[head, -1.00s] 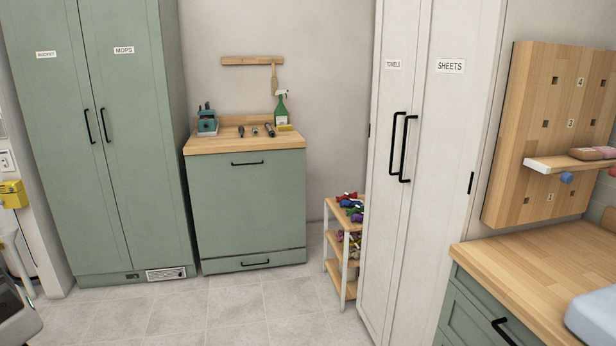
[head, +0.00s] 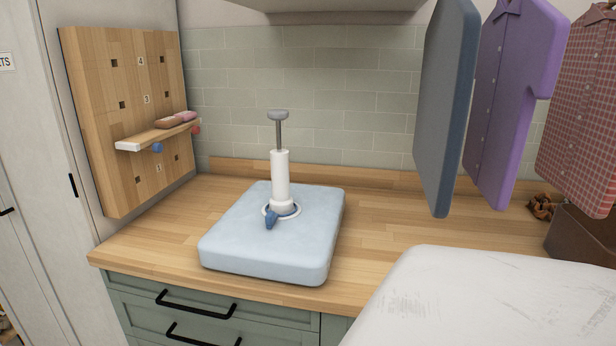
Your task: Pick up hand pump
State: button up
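The hand pump (head: 281,180) stands upright on top of a light blue, cushion-like block (head: 250,250) on the wooden counter. It has a white cylinder, a grey rod with a grey knob on top, and a blue piece at its base. The rod is drawn out above the cylinder. A pale ring surrounds the pump's foot. My gripper is not in view.
A wooden peg board (head: 100,120) with a small shelf (head: 158,135) stands at left. Hanging clothes, including a purple shirt (head: 505,100), hang at right. A white padded surface (head: 490,300) fills the lower right. The counter (head: 390,225) is clear around the blue block.

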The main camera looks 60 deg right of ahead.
aim_at(281, 202)
jog(key=z, duration=1.45)
